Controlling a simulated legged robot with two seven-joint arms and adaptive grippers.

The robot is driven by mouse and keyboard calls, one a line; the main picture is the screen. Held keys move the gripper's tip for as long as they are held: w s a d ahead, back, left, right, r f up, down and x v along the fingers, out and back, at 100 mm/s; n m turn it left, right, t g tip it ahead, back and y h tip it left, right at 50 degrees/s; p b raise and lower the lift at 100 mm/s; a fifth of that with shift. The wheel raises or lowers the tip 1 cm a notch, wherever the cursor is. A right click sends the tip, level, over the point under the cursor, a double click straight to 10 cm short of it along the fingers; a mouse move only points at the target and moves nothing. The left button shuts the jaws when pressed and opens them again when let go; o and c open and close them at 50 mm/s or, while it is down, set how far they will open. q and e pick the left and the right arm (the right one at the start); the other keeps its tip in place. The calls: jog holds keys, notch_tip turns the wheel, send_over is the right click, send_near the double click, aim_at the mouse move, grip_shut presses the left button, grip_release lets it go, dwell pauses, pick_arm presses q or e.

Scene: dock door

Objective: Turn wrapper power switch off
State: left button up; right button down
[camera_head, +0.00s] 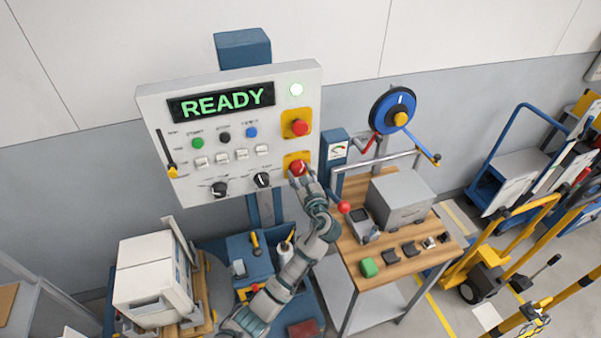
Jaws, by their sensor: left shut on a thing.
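The wrapper's control panel (228,130) is a light grey box on a blue post. Its display (221,102) reads READY in green. Near its lower right corner, a red rotary switch (297,167) sits on a yellow plate, which I take for the power switch. My left gripper (300,176) reaches up from below and is shut on this red switch, hiding part of it. The switch's exact angle is hard to read. My right gripper is not in view.
A red button (299,127) on another yellow plate sits just above, below a lit lamp (296,89). Black knobs (262,180) lie left of the gripper. A wooden-topped workbench (400,268) with a grey box stands close right. A white boxy machine (150,280) is at lower left.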

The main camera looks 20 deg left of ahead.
pick_arm(q)
jog(key=n, duration=0.2)
jog(key=shift+d+n, duration=0.1)
jog(key=shift+n, duration=0.3)
jog(key=n, duration=0.3)
jog(key=shift+n, duration=0.3)
jog(key=n+b, duration=0.1)
jog(key=n, duration=0.2)
jog(key=shift+w+n+b, duration=0.1)
jog(key=shift+n+b, duration=0.2)
jog(key=n+b, duration=0.2)
jog(key=n, duration=0.2)
jog(key=shift+n, duration=0.4)
jog(key=shift+f, duration=0.1)
jog(key=o, duration=1)
jog(key=shift+o, duration=0.8)
